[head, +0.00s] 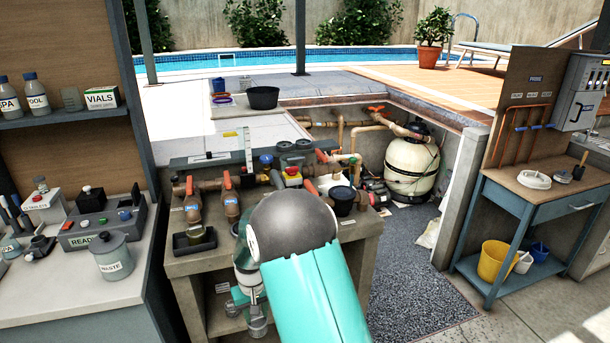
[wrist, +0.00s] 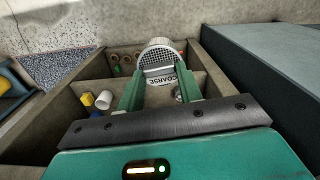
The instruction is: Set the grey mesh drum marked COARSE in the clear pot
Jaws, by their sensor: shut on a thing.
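My gripper (wrist: 159,74) is shut on the grey mesh drum (wrist: 158,52) in the wrist view. The drum's pale label reads COARSE and faces the wrist camera. The drum is held between the two green fingers, over a concrete bay with dividing walls. I cannot pick out the clear pot with certainty in either view.
The bay holds a yellow block (wrist: 88,99), a white cylinder (wrist: 104,99) and brown rings (wrist: 122,62). Its walls stand close around my gripper. Pipes and orange-handled valves (head: 230,200) crowd the bench top. A black bowl-like part (head: 342,199) sits at its right.

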